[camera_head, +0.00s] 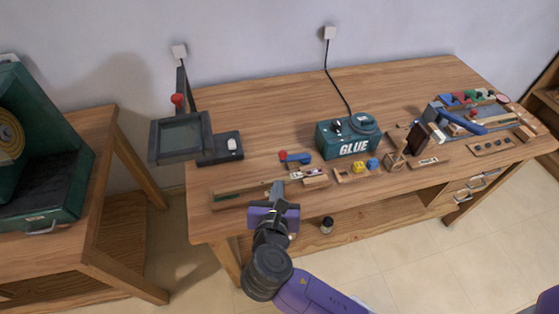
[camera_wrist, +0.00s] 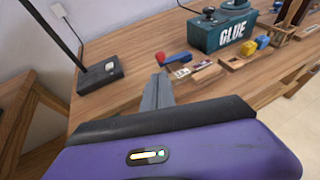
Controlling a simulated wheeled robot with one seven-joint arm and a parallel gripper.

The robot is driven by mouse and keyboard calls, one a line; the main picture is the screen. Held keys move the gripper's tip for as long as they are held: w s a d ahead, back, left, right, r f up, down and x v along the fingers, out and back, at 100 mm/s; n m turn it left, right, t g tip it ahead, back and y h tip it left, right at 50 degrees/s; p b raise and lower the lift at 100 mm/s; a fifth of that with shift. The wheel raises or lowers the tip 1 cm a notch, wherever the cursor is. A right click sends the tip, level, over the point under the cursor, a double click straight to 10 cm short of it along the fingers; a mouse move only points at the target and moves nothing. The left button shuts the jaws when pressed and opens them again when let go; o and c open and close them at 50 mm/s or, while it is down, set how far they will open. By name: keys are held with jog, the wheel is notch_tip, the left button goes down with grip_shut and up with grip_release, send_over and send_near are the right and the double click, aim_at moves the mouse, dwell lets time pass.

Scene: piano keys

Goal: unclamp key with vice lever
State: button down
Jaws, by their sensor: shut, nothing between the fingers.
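A blue lever with a red knob (camera_head: 295,157) lies low on the wooden table, left of the glue box; it also shows in the wrist view (camera_wrist: 175,57). Just in front of it is a small white piece with red and dark marks (camera_head: 301,174), which looks like the key in its wooden holder (camera_head: 316,182). Whether it is clamped cannot be told. My gripper (camera_head: 277,186) is shut and empty over the table's front edge, left of and nearer than the lever. In the wrist view its fingers (camera_wrist: 159,82) point toward the lever, apart from it.
The green glue box (camera_head: 347,138) stands behind. A wooden block with yellow and blue pieces (camera_head: 352,173) lies to the right. A long wooden strip (camera_head: 233,197) lies left of my gripper. A lamp-like stand with a dark base (camera_head: 220,148) is at the back left. The table's rear is clear.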

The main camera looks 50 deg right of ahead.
aim_at(282, 156)
jog(key=p+x, duration=0.1)
jog(key=x, duration=1.3)
jog(key=shift+d, duration=0.1)
jog(key=shift+w, duration=0.15)
